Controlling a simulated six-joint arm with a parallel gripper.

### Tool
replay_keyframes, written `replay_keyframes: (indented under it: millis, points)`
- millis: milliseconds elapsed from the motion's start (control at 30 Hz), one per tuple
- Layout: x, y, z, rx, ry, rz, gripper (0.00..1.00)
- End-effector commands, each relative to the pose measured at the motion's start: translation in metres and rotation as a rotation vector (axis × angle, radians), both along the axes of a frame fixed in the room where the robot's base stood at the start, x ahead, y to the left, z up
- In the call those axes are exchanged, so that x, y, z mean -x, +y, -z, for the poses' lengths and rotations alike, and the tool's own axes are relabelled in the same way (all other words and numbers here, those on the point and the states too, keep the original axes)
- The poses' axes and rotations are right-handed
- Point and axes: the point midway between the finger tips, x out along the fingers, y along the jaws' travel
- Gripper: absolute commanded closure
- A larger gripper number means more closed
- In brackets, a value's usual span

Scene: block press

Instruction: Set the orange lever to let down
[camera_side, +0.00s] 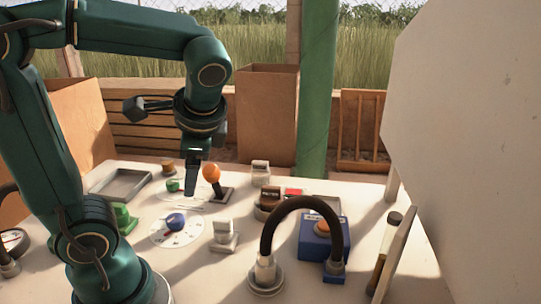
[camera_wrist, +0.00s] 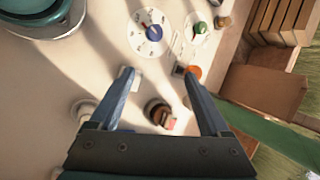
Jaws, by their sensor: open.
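The orange lever (camera_side: 211,173) has a round orange knob on a dark stem, leaning up and left from a dark base plate (camera_side: 226,193) on the table. In the wrist view its knob (camera_wrist: 194,72) shows beside the tip of the right finger. My gripper (camera_side: 191,192) points down, just left of the lever in the side view. In the wrist view my gripper (camera_wrist: 158,75) has its fingers wide apart with nothing held between them. I cannot tell whether the right finger touches the knob. No lever markings are readable.
A blue knob on a white dial (camera_side: 175,222) and a green knob (camera_side: 172,186) are near. A white switch (camera_side: 224,234), a blue box with an orange button (camera_side: 322,237) and a black curved hose (camera_side: 302,205) stand to the right. A grey tray (camera_side: 121,183) lies left.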

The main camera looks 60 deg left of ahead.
Motion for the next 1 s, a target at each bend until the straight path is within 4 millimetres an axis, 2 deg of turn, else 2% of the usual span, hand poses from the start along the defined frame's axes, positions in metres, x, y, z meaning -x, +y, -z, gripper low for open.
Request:
replay_keyframes:
  millis: [100, 300, 433, 600, 633, 700, 800, 900, 1000]
  points:
    - [-0.010, 0.032, -0.001, -0.179, 0.216, 0.088, 0.19]
    - [-0.035, 0.077, -0.012, -0.466, 0.560, 0.217, 0.19]
    - [-0.057, 0.094, -0.020, -0.632, 0.760, 0.284, 0.19]
    - [-0.087, 0.106, -0.026, -0.830, 0.989, 0.346, 0.19]
    - [-0.089, 0.106, -0.020, -0.844, 1.011, 0.353, 0.19]
    - [-0.086, 0.107, 0.010, -0.835, 1.006, 0.352, 0.19]
    - [-0.086, 0.107, 0.044, -0.833, 1.000, 0.351, 0.19]
    - [-0.086, 0.107, 0.071, -0.834, 0.994, 0.348, 0.19]
    - [-0.086, 0.107, 0.091, -0.833, 0.990, 0.347, 0.19]
